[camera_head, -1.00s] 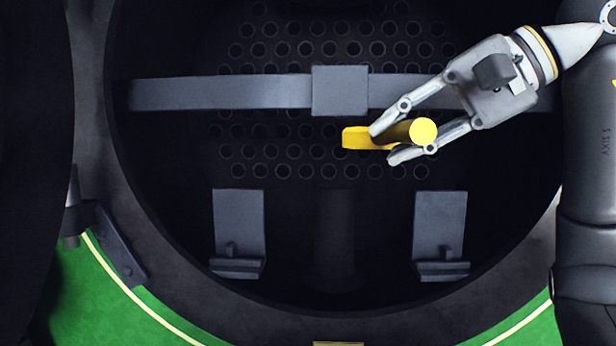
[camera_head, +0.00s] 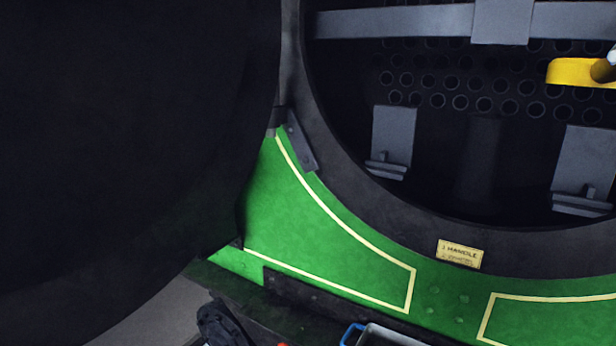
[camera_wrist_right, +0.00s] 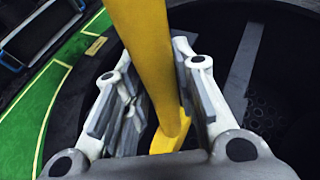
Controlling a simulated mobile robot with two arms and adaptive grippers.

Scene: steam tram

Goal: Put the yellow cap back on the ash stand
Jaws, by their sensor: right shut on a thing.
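My right gripper (camera_wrist_right: 152,62) is shut on the yellow cap (camera_wrist_right: 145,40), a yellow piece with a long round bar and a flat part. In the head view the cap (camera_head: 580,72) shows at the right edge, in front of the open round smokebox, with only a bit of the gripper beside it. A dark upright post (camera_head: 482,160) stands low in the middle of the smokebox; I cannot tell whether it is the ash stand. My left gripper is not in view.
A large dark door (camera_head: 130,130) fills the left. Inside the smokebox are a grey crossbar (camera_head: 400,22) and two grey brackets (camera_head: 392,138) (camera_head: 585,165). A small label plate (camera_head: 460,254) sits below the rim. A blue-handled tray (camera_head: 385,337) shows at the bottom.

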